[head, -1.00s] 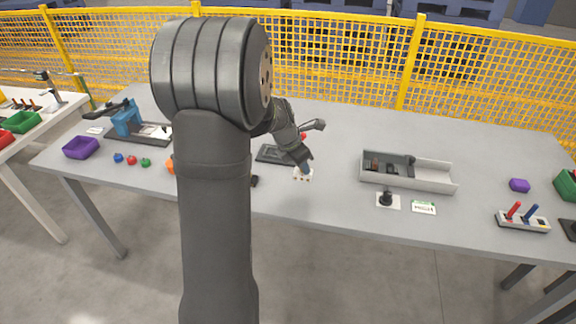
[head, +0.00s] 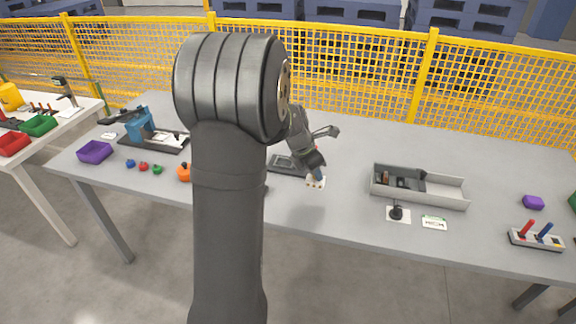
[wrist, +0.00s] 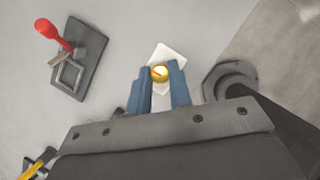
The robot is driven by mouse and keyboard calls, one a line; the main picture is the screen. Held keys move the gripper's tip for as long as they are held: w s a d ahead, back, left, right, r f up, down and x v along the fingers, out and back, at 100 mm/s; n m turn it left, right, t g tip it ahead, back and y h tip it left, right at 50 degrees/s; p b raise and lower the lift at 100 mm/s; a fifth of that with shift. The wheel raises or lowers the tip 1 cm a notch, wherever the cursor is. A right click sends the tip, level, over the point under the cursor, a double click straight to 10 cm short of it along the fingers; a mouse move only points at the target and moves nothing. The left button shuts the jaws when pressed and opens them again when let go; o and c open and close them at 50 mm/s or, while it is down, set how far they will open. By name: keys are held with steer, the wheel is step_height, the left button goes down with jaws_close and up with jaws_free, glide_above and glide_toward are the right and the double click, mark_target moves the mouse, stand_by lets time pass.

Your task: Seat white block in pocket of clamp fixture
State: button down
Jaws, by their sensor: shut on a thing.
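My gripper (head: 316,174) is low over the table, just right of the clamp fixture (head: 284,167). In the wrist view its two blue fingers (wrist: 162,78) are shut on the white block (wrist: 161,101), with a round gold spot showing between the fingertips. The white block (head: 315,183) also shows below the fingers in the head view. Whether it touches the table is unclear. The clamp fixture (wrist: 78,60) is a dark plate with a rectangular pocket and a red handle, left of the fingers and apart from them. My arm hides part of the table in the head view.
A grey tray (head: 446,198) with dark parts stands to the right, with a black knob (head: 398,212) on a white card before it. A blue clamp device (head: 139,125), purple bin (head: 95,151) and small coloured pieces are at left. A yellow fence (head: 370,70) runs behind.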

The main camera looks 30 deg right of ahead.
steer(key=w+d, duration=0.2)
steer(key=w, duration=2.2)
step_height(320, 180, down, 10)
steer(key=shift+s+d+r, duration=0.1)
steer(key=shift+d, duration=0.05)
steer(key=shift+f, duration=0.2)
steer(key=c, duration=1.3)
jaws_free()
steer(key=shift+r, duration=0.1)
steer(key=v, duration=1.2)
steer(key=shift+r, duration=0.15)
